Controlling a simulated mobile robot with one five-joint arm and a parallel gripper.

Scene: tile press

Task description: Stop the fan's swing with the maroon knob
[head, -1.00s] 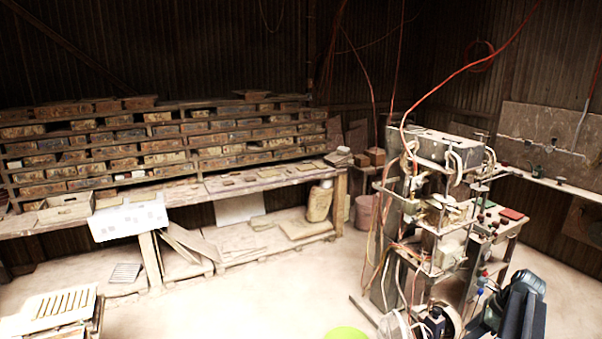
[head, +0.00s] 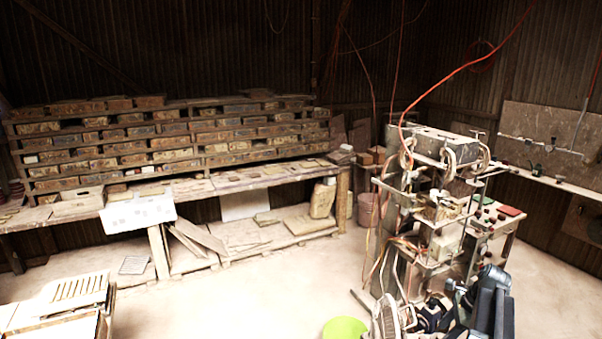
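A fan with a round, pale wire cage (head: 385,318) stands at the bottom edge, right of centre, partly cut off by the frame. I cannot make out a maroon knob on it. The dark end of my arm, with my gripper (head: 459,290), is at the lower right, to the right of the fan and apparently apart from it. Its fingers are too small and dark to tell whether they are open or shut.
A tall metal press (head: 432,200) with cables and hoses stands behind the fan. A lime-green tub (head: 345,328) sits left of the fan. A workbench (head: 240,182) with tile shelves runs along the back. The floor (head: 240,290) between is clear.

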